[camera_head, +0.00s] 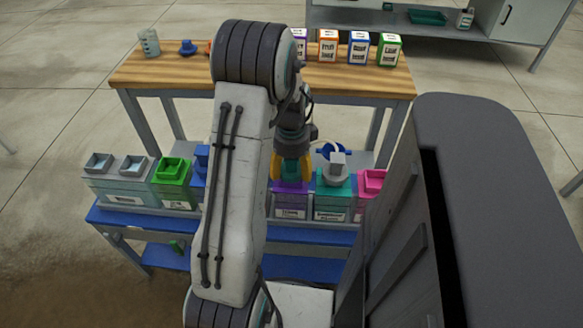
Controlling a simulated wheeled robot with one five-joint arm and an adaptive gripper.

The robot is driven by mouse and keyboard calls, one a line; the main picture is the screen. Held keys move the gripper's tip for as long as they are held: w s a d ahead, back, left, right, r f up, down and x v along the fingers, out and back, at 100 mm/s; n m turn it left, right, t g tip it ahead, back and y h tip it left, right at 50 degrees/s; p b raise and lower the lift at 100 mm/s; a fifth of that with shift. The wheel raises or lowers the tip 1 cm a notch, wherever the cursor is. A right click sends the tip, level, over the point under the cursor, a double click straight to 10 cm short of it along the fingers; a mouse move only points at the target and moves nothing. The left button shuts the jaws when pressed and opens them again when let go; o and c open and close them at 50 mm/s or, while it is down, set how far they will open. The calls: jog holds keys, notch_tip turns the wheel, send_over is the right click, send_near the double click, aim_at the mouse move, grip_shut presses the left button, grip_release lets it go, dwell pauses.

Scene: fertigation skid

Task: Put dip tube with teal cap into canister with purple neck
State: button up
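My gripper (291,172) points down at the middle of the low blue bench, its yellow fingers on either side of a teal part. That part looks like the teal cap of the dip tube (291,168), held between the fingers. The canister with the purple neck (291,203) stands right below, its purple top partly hidden by the fingers. The tube under the cap cannot be made out, so I cannot tell how deep it sits in the neck.
A teal-necked canister (334,190) with a grey and blue fitting stands close on the right, then a pink-necked one (371,181). A green-necked canister (174,171) and grey-necked ones stand left. Behind is a wooden table (170,72) with several labelled boxes. A dark cabinet (500,200) fills the right.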

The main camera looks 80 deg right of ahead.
jog(key=o, duration=0.5)
jog(key=shift+r, duration=0.1)
notch_tip(320, 180, up, 12)
jog(key=shift+f, duration=0.1)
dwell(0.5)
jog(key=shift+w, duration=0.1)
